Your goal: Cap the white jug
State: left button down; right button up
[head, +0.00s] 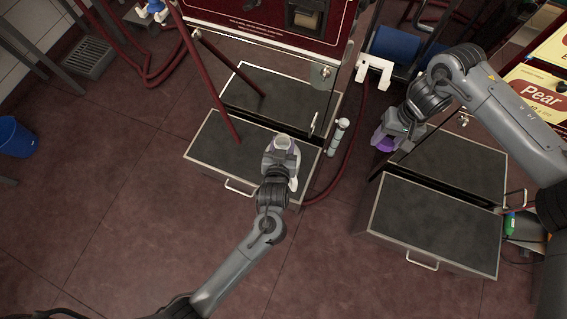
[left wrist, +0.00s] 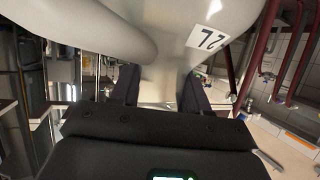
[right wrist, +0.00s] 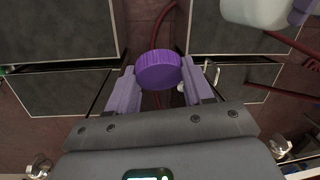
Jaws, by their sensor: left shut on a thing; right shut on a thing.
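The white jug (head: 294,166) is held above the left cabinet's dark top in the head view, with its open-looking mouth facing up. My left gripper (head: 272,168) is shut on it. In the left wrist view the jug's white body (left wrist: 110,35) fills the top, with a number label, and a narrow part of it sits between the fingers (left wrist: 162,95). My right gripper (right wrist: 160,88) is shut on a round purple cap (right wrist: 158,69) with a ridged edge. The cap is apart from the jug, off to its right in the head view (head: 386,143). Part of the jug shows top right in the right wrist view (right wrist: 255,10).
Two low dark-topped units (head: 238,176) (head: 428,222) stand on the red tile floor, with a gap between. A dark red hose (head: 350,160) runs through it. A white bracket (head: 375,69) and grey cylinder (head: 338,136) are near the jug. A blue bin (head: 15,138) stands far left.

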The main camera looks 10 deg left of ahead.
pick_arm(q)
jog(key=shift+w+d+f+b, duration=0.1)
jog(key=shift+w+f+b, duration=0.25)
jog(key=shift+f+b, duration=0.25)
pick_arm(e)
jog(key=shift+w+f, duration=0.1)
jog(key=shift+f, duration=0.85)
